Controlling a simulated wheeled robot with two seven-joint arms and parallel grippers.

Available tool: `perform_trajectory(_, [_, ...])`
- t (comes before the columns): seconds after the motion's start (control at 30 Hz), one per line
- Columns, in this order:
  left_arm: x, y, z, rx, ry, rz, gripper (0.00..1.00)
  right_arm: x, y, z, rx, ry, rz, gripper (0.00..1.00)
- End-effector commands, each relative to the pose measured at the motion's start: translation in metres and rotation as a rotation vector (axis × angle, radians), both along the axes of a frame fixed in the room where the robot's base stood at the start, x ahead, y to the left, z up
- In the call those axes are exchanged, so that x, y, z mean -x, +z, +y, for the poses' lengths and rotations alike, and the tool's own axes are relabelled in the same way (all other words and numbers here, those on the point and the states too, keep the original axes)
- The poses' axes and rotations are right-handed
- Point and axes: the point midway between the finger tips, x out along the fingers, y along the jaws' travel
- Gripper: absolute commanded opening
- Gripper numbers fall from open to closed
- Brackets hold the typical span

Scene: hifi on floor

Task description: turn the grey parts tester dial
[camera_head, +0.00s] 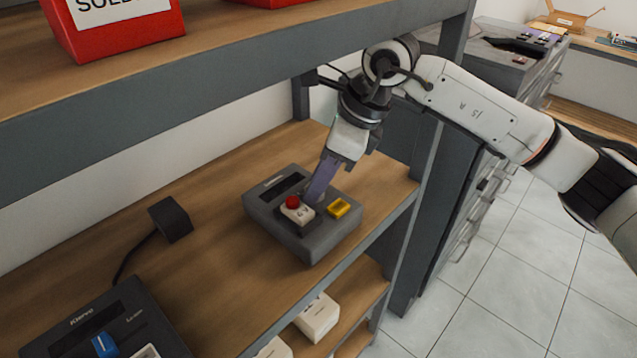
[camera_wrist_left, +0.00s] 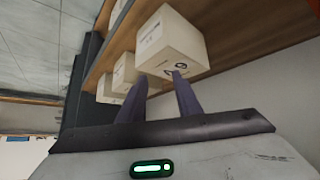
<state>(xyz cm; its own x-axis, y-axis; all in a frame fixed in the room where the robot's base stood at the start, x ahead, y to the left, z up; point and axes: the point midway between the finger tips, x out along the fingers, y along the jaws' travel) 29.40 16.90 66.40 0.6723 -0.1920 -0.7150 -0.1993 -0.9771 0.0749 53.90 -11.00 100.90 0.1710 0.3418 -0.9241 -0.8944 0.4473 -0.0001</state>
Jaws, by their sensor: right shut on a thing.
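The grey parts tester (camera_head: 330,236) sits on the wooden shelf in the head view. It has a dark display window, a red button on a white base, and a yellow square button. My right gripper (camera_head: 314,198) reaches down onto its top, between the red and yellow buttons. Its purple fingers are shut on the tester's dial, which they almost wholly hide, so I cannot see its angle. My left gripper (camera_wrist_left: 158,90) shows only in the left wrist view. Its two purple fingers are apart, with nothing seen between them, near a white box.
A dark device with a blue switch (camera_head: 103,345) and a black block on a cable (camera_head: 170,219) share the shelf. White boxes (camera_head: 317,317) stand on the shelf below; one white box (camera_wrist_left: 172,43) is close to my left fingers. The upper shelf (camera_head: 230,70) overhangs.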

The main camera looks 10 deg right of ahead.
Motion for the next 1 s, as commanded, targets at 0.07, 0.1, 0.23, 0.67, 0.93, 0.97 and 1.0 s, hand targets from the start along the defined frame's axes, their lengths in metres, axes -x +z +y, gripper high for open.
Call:
perform_trajectory(0.07, [0.000,0.000,0.000,0.000,0.000,0.000,0.31,0.000,0.001,0.000,0.001,-0.002,-0.001,0.06])
perform_trajectory(0.1, [0.000,0.000,0.000,0.000,0.000,0.000,0.31,0.000,0.001,0.000,0.000,-0.001,0.000,0.05])
perform_trajectory(0.23, [0.000,0.000,0.000,0.000,0.000,0.000,0.31,0.000,0.001,0.000,0.000,0.000,-0.001,0.05])
perform_trajectory(0.67, [0.000,0.001,0.000,0.000,0.000,-0.001,0.31,0.000,0.000,0.000,0.000,0.001,0.000,0.47])
perform_trajectory(0.93, [-0.001,0.006,0.000,0.000,0.000,-0.002,0.31,0.000,0.002,0.000,0.000,0.036,0.002,0.47])
perform_trajectory(0.97, [-0.001,0.008,0.000,0.001,0.000,-0.003,0.31,0.000,0.002,0.000,0.000,0.052,0.003,0.47])
perform_trajectory(1.0, [-0.002,0.011,0.000,0.000,0.000,-0.003,0.31,-0.001,0.003,0.000,0.000,0.077,0.003,0.47])
